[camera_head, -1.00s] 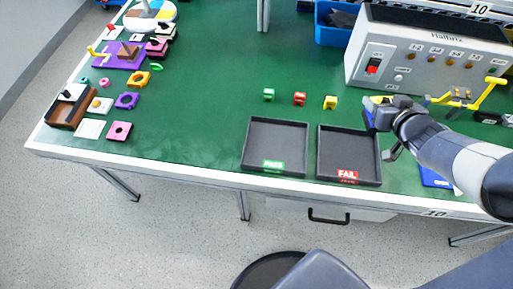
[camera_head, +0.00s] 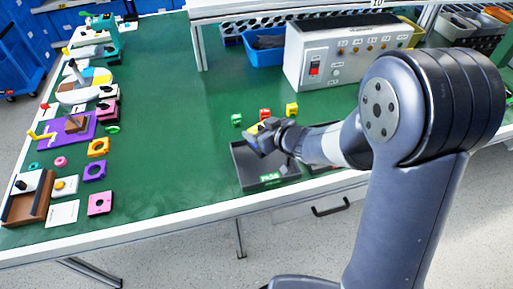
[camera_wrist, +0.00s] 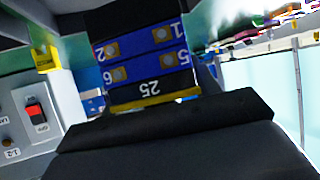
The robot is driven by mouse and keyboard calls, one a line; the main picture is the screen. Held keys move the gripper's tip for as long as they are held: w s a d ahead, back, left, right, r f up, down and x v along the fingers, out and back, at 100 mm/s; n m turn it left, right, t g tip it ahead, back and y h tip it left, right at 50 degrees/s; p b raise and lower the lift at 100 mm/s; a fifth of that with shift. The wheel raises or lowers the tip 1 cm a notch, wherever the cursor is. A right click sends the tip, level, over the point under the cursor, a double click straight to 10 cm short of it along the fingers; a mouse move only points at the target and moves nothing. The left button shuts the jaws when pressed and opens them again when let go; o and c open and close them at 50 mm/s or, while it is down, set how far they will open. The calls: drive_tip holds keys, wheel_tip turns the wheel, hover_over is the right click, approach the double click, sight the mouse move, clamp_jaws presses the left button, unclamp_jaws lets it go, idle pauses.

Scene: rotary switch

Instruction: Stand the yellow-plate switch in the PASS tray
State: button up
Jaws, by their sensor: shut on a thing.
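The yellow-plate switch (camera_wrist: 145,65) is in my gripper. In the wrist view it has a blue and black body with number labels and a yellow strip at its lower edge. In the head view only bits of its yellow and blue (camera_head: 254,129) show at the fingers. My gripper (camera_head: 260,138) is shut on it, over the back part of the PASS tray (camera_head: 245,172). The tray is dark, with a green label at its front, and its visible floor is empty. I cannot tell the height of the switch above it.
My arm hides most of the FAIL tray. A grey control box (camera_head: 345,55) stands at the back right. Many parts lie at the left; the green table between is clear.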

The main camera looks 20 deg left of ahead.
drive_tip(key=shift+f+b, duration=0.55)
drive_tip(key=shift+f, duration=1.6)
drive_tip(key=shift+f, duration=0.2)
drive_tip(key=o, duration=1.1)
drive_tip(key=shift+s+d+r, duration=0.1)
drive_tip(key=shift+d+r, duration=0.05)
drive_tip(key=shift+r, duration=0.2)
drive_tip(key=p+v, duration=0.2)
drive_tip(key=v, duration=0.9)
drive_tip(key=shift+s+d, duration=0.2)
drive_tip(key=shift+d, duration=0.05)
